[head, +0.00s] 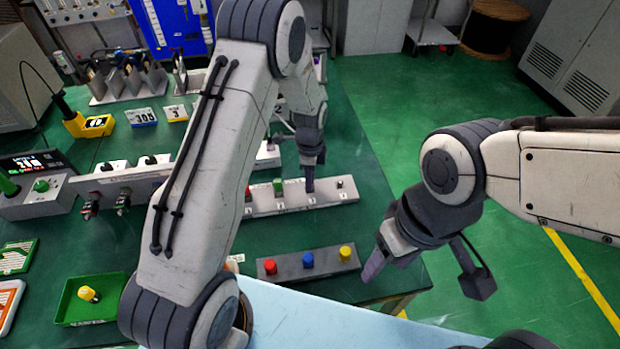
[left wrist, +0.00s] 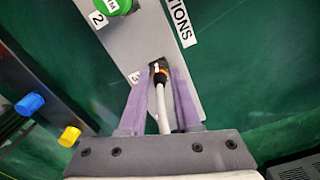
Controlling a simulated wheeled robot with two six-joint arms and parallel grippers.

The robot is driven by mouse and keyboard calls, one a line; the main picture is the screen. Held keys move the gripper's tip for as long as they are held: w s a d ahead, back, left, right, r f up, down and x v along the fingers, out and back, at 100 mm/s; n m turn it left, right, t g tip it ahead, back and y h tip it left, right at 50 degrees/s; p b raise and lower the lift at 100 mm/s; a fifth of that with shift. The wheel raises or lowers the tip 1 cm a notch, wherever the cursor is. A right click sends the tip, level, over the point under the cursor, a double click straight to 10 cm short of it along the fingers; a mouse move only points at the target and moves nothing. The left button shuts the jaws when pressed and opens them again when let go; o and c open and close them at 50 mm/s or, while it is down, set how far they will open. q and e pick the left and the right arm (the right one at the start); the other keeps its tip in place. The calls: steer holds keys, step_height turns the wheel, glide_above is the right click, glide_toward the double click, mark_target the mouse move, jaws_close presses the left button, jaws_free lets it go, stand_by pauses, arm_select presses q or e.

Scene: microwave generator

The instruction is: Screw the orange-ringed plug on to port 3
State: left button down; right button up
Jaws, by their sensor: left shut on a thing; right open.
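The orange-ringed plug (left wrist: 160,72) is at port 3 of the grey port strip (left wrist: 158,30), beside the "3" label (left wrist: 133,78). Its white cable (left wrist: 162,110) runs back between the purple fingers of my left gripper (left wrist: 158,82). My left gripper is shut on the plug. In the head view my left gripper (head: 309,182) points down over the port strip (head: 325,197), and its fingers hide the plug. How far the plug sits on the port cannot be told.
A green cap (left wrist: 112,5) is on port 2, left of port 3. A dark strip (head: 290,271) with red, blue and yellow caps lies nearer than the port strip. A green tray (head: 95,310) holds a yellow piece.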

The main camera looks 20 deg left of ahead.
stand_by(0.5)
arm_select(q)
steer(key=c, duration=0.6)
jaws_free()
step_height(320, 180, up, 11)
steer(key=b, duration=0.1)
steer(key=shift+f, duration=0.2)
